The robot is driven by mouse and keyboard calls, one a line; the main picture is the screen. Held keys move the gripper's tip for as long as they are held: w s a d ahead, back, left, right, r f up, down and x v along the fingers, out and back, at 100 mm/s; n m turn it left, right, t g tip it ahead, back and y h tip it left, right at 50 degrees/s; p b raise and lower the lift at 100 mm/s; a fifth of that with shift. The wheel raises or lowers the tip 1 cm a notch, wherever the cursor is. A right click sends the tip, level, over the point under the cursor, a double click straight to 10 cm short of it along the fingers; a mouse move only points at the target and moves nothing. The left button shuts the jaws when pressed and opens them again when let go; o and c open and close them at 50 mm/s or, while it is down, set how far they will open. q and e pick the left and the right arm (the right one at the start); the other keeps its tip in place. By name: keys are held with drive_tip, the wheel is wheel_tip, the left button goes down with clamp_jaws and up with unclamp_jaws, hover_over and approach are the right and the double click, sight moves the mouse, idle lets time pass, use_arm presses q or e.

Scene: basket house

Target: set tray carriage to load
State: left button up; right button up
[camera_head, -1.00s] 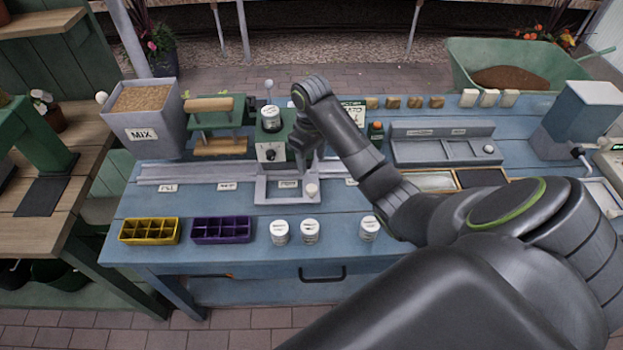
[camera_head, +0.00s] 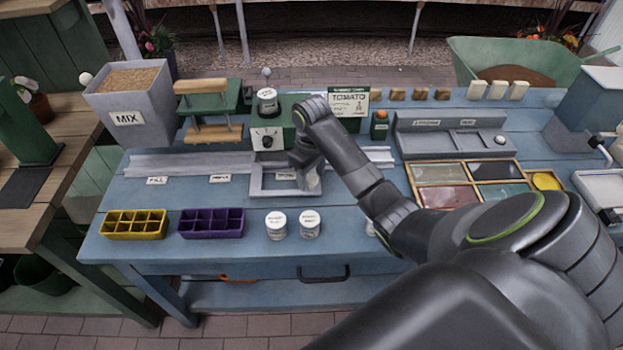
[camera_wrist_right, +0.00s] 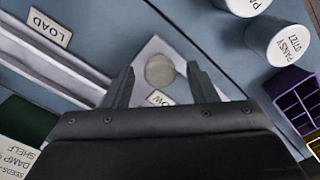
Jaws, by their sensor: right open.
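The grey tray carriage (camera_head: 257,181) is an open frame on a long grey rail (camera_head: 190,163), at the station whose label is partly readable as SOW. Its pale round knob (camera_wrist_right: 160,71) is at the front right corner. My right gripper (camera_wrist_right: 160,76) is open above the carriage, with the knob between its two fingers in the wrist view; I cannot tell whether they touch it. In the head view the right gripper (camera_head: 306,168) partly covers the knob. The LOAD label (camera_wrist_right: 50,28) shows in the wrist view. My left gripper is out of view.
A green dispenser (camera_head: 268,135) stands just behind the carriage. White pots (camera_head: 276,225), a purple cell tray (camera_head: 211,223) and a yellow cell tray (camera_head: 134,224) line the front edge. My right arm hides part of the rail's right end.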

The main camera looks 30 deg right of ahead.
drive_tip(key=shift+f, duration=0.15)
clamp_jaws()
drive_tip(key=shift+d, duration=0.1)
